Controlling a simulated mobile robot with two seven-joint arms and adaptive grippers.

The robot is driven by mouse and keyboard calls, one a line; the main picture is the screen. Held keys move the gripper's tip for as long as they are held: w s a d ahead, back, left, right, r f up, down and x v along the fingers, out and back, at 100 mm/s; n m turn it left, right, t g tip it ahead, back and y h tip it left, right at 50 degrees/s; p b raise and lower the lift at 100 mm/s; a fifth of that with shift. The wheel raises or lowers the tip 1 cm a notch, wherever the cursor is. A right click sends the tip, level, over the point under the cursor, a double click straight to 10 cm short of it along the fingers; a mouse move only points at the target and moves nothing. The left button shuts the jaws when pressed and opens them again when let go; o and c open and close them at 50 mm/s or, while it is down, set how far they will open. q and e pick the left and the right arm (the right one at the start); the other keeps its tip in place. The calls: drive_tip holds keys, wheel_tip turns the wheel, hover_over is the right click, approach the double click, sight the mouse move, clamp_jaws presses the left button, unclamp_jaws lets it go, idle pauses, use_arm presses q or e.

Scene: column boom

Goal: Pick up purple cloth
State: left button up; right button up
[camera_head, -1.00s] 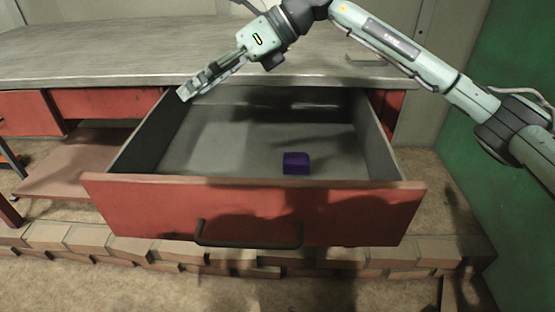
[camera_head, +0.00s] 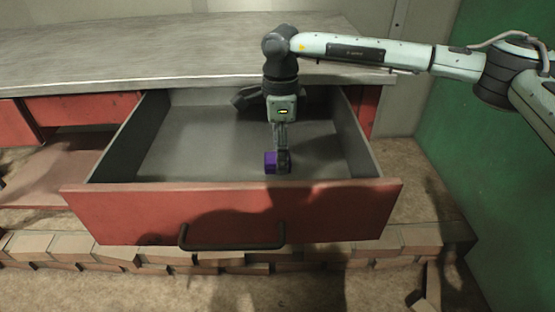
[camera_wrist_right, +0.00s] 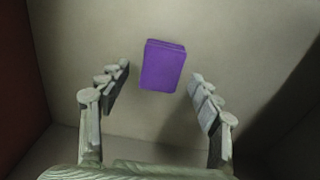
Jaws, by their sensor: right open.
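The purple cloth (camera_head: 270,162) is a small block-like folded piece lying on the floor of the open drawer, near the drawer's front panel. My right gripper (camera_head: 281,168) points down into the drawer, and its fingers hide the cloth's right part in the head view. In the right wrist view the cloth (camera_wrist_right: 163,66) lies ahead of the fingertips, roughly midway between them. My right gripper (camera_wrist_right: 160,72) is open and empty there, with a gap on each side of the cloth. My left gripper is not in view.
The drawer's red front (camera_head: 230,214) with its dark handle (camera_head: 232,242) faces me. The grey countertop (camera_head: 130,60) lies behind and above the drawer. A green wall (camera_head: 480,130) stands at the right. The drawer floor left of the cloth is clear.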

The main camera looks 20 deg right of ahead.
drive_tip(key=shift+f, duration=0.2)
drive_tip(key=c, duration=1.2)
drive_tip(key=shift+c, duration=0.2)
